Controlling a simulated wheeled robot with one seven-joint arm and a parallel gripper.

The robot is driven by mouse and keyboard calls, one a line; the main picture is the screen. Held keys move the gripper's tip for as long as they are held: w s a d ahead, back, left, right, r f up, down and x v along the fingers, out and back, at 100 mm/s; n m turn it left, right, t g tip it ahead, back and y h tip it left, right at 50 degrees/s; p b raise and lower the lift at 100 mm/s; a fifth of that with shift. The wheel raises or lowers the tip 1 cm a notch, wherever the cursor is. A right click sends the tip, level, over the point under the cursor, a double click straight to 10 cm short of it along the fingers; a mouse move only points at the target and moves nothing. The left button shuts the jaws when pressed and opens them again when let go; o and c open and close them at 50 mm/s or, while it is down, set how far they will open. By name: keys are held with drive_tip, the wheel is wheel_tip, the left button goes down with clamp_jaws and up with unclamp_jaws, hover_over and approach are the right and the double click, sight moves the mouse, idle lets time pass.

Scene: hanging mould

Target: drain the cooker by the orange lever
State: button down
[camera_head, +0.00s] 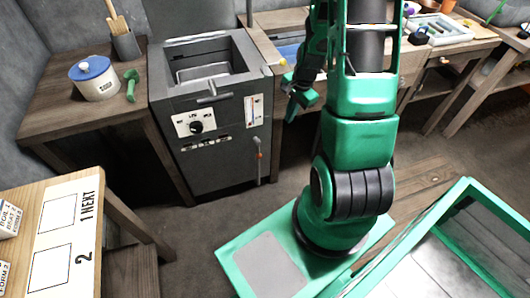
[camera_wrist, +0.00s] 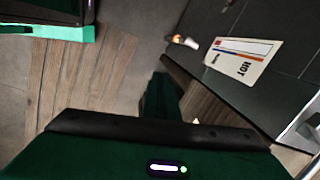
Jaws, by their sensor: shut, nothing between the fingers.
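The cooker (camera_head: 222,165) is a dark grey box with an open basin on top, standing between wooden tables in the head view. Its small orange lever (camera_head: 258,156) hangs upright on the right part of the front, below a white gauge label. In the wrist view the lever (camera_wrist: 178,39) shows small near the top, with a pale part beside it, next to the "HOT" label (camera_wrist: 243,62). My gripper (camera_head: 299,98) is to the right of the cooker's front and higher than the lever, apart from it. It is shut and empty.
A control panel with a black knob (camera_head: 196,127) and a bar handle (camera_head: 213,96) are on the cooker. A white pot with a blue lid (camera_head: 95,80) and a green tool (camera_head: 131,84) stand on the left table. A wooden table with numbered squares (camera_head: 65,225) is at front left.

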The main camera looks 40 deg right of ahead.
wheel_tip(320, 180, down, 15)
drive_tip(key=w+m+t+y, duration=0.1)
drive_tip(key=w+m, duration=0.1)
drive_tip(key=m, duration=0.4)
drive_tip(key=shift+w+a+r+m+t, duration=0.2)
drive_tip(key=shift+w+m+t, duration=0.1)
drive_tip(key=shift+w, duration=0.1)
drive_tip(key=w+a+x, duration=0.1)
drive_tip(key=a+x, duration=0.1)
drive_tip(key=x, duration=1)
drive_tip(key=shift+w+a, duration=0.25)
drive_tip(key=shift+a, duration=0.05)
